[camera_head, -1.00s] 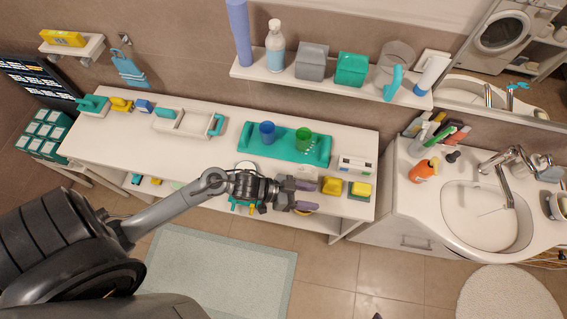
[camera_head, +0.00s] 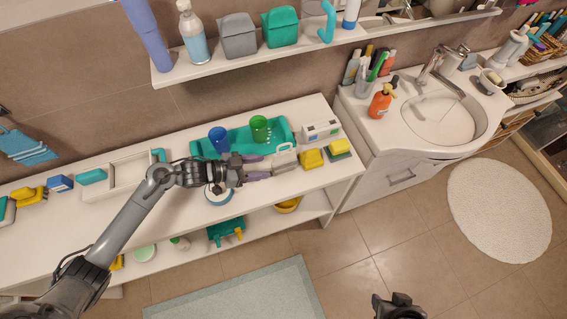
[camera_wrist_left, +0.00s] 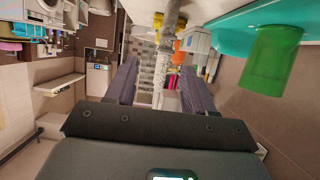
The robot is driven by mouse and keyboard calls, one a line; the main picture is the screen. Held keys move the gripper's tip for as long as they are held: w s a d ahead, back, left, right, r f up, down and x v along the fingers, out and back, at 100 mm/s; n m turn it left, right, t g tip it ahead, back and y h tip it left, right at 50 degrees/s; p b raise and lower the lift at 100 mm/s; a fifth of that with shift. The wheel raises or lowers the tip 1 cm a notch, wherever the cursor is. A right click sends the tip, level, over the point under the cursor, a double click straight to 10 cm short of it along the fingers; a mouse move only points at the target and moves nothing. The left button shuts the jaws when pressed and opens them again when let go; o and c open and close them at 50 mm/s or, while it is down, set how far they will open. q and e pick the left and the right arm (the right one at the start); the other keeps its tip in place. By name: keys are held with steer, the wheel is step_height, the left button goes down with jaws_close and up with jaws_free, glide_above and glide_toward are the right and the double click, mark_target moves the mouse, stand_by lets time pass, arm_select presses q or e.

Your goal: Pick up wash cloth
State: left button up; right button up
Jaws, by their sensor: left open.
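A light-blue cloth (camera_head: 27,147) hangs on the wall at the far left of the head view, cut by the picture edge; I take it to be the wash cloth. My left gripper (camera_head: 262,166) is open over the right part of the white counter, far from the cloth. My right gripper (camera_head: 398,304) shows only partly at the bottom edge.
On the counter (camera_head: 110,205) stand a teal tray (camera_head: 240,142), a blue cup (camera_head: 218,139), a green cup (camera_head: 259,128) and yellow sponges (camera_head: 311,158). A wall shelf (camera_head: 225,66) holds a bottle and boxes. The sink (camera_head: 440,118) is right.

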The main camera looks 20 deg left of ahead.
mark_target(278, 146)
arm_select(q)
steer(key=x, duration=0.3)
steer(key=shift+w+d, duration=0.1)
steer(key=x, duration=0.4)
steer(key=shift+w, duration=0.5)
steer(key=shift+w+d+f, duration=0.15)
steer(key=shift+d, duration=0.05)
jaws_close()
step_height(278, 146, up, 10)
steer(key=shift+r+p, duration=0.1)
steer(key=shift+p, duration=0.2)
